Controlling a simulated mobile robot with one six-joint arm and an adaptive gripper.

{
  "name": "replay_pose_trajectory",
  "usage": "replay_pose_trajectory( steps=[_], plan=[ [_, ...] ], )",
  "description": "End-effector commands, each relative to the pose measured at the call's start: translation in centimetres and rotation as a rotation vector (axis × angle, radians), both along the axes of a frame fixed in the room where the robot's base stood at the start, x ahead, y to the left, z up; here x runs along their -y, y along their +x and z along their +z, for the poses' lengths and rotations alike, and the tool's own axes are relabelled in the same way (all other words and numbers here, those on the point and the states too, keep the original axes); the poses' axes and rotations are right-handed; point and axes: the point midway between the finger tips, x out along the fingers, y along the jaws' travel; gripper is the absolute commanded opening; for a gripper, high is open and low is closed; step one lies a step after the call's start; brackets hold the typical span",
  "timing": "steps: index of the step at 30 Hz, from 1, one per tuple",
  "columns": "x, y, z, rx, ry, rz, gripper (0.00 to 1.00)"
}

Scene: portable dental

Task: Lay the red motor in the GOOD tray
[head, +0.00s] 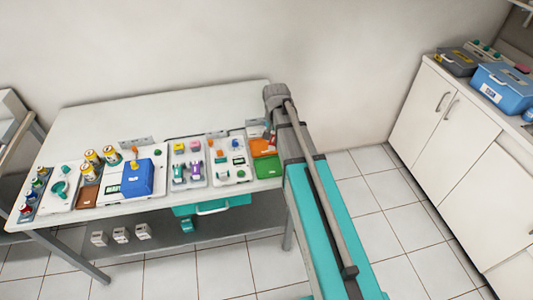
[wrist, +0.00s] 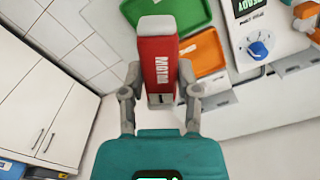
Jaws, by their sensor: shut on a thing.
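The red motor (wrist: 158,48), with white lettering and a grey end, is between the fingers of my gripper (wrist: 159,85) in the wrist view. My gripper is shut on its lower part. A green tray (wrist: 205,12) lies behind and beyond the motor, partly covered by it; an orange tray (wrist: 208,50) is to its right. In the head view the green tray (head: 267,168) is at the table's right front corner, with the orange tray (head: 263,146) just behind it. I cannot read a GOOD label on either tray. My arm largely hides the gripper in the head view.
A white device with a blue knob (wrist: 258,49) stands right of the trays in the wrist view. The table (head: 130,112) carries several boards with small parts, and a blue box (head: 138,178). White cabinets (head: 450,120) stand at the right; the table's back is clear.

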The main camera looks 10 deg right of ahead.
Motion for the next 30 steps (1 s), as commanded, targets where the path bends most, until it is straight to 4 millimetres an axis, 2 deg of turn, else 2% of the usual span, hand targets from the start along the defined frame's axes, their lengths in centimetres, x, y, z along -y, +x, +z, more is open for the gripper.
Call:
replay_pose_trajectory(
  steps=[1, 21, 30],
  plan=[
    [-0.1, 0.0, -0.7, 0.0, 0.0, -0.047, 0.0],
    [-1.1, 0.5, -6.3, 0.0, 0.0, -0.88, 0.0],
    [-1.3, 0.6, -7.2, 0.0, 0.0, -1.071, 0.0]
  ],
)
